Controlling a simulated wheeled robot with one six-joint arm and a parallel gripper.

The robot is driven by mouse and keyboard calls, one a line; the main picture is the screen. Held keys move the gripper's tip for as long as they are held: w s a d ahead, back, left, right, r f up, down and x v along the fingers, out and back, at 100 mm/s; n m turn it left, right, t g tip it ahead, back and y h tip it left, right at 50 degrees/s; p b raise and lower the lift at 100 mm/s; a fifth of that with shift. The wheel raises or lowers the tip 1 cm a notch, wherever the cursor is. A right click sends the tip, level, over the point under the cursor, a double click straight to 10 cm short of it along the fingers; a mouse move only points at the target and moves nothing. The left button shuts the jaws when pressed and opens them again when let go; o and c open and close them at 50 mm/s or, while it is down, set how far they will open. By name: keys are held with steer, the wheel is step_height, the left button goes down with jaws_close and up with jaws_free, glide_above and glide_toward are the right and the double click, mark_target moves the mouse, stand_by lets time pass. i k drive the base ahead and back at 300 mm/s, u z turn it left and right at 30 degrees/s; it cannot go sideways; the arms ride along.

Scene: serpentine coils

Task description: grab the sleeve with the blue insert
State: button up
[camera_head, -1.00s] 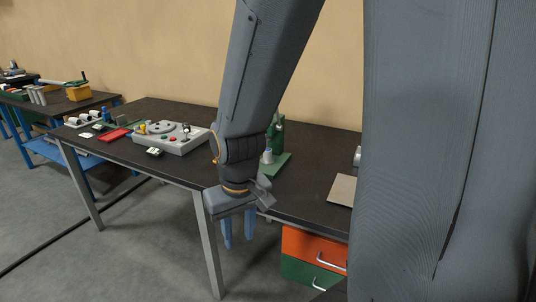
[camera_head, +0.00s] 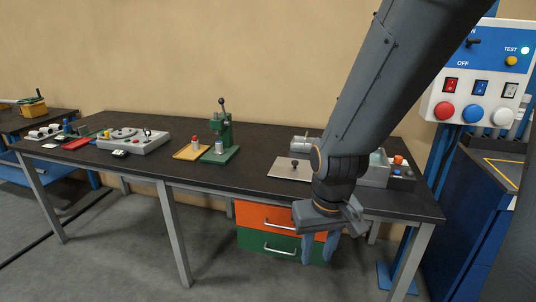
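My gripper (camera_head: 320,250) hangs in front of the dark workbench (camera_head: 260,140), below the level of its top, with its two bluish fingers apart and nothing between them. A small silver cylinder (camera_head: 219,147) stands on the base of the green press (camera_head: 224,130). A silver cylinder with a red top (camera_head: 194,142) stands on a yellow plate (camera_head: 188,153) to the left of the press. I cannot make out a sleeve with a blue insert for certain. A small blue object (camera_head: 67,127) stands at the far left end of the bench.
A grey panel with dials (camera_head: 133,140) lies on the left of the bench. A beige plate with a black knob (camera_head: 291,169) lies right of the press. Orange (camera_head: 265,216) and green (camera_head: 280,246) drawers are below. A control box (camera_head: 476,85) hangs at the right.

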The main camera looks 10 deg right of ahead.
mark_target(219, 146)
steer(key=u, duration=0.65)
steer(key=i, duration=1.55)
steer(key=z, duration=0.7)
steer(key=i, duration=0.6)
steer(key=z, duration=0.05)
